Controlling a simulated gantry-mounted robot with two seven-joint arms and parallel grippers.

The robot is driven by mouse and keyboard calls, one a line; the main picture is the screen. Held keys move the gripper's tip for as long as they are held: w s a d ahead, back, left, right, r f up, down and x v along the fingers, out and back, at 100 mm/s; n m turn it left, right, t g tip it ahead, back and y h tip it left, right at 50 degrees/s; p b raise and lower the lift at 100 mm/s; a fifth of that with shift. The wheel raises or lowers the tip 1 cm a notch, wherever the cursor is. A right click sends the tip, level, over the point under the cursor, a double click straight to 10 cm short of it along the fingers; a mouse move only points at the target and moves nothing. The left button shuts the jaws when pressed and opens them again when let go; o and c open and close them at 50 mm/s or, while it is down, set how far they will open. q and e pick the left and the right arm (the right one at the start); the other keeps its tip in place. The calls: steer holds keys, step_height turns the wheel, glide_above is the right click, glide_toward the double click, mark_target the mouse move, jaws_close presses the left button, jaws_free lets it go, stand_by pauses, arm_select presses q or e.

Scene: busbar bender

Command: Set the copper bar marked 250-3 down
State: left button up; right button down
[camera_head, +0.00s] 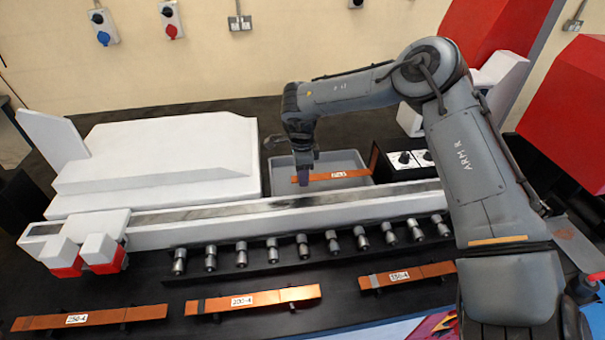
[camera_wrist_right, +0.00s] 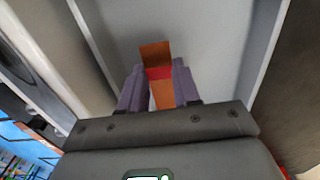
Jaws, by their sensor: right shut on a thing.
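The copper bar (camera_head: 352,175) with a white label, too small to read surely, is at the grey tray (camera_head: 347,158) behind the long white rail. My right gripper (camera_head: 304,177) points down into the tray and is shut on the bar near its left end. In the right wrist view the purple fingers of the gripper (camera_wrist_right: 158,88) close on both sides of the copper bar (camera_wrist_right: 155,52), with the grey tray floor beyond it. I cannot tell whether the bar touches the tray floor. My left gripper is not in view.
Three labelled copper bars lie along the front: left (camera_head: 110,316), middle (camera_head: 270,297) and right (camera_head: 425,272). A row of metal pins (camera_head: 273,252) lines the white rail (camera_head: 200,229). A black box with dials (camera_head: 405,160) stands right of the tray. A white machine body (camera_head: 170,155) is left.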

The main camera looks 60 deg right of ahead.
steer(key=shift+f, duration=0.15)
steer(key=c, duration=0.8)
jaws_free()
steer(key=shift+r+p, duration=0.35)
steer(key=shift+r, duration=0.2)
step_height(320, 180, up, 12)
steer(key=p, duration=0.1)
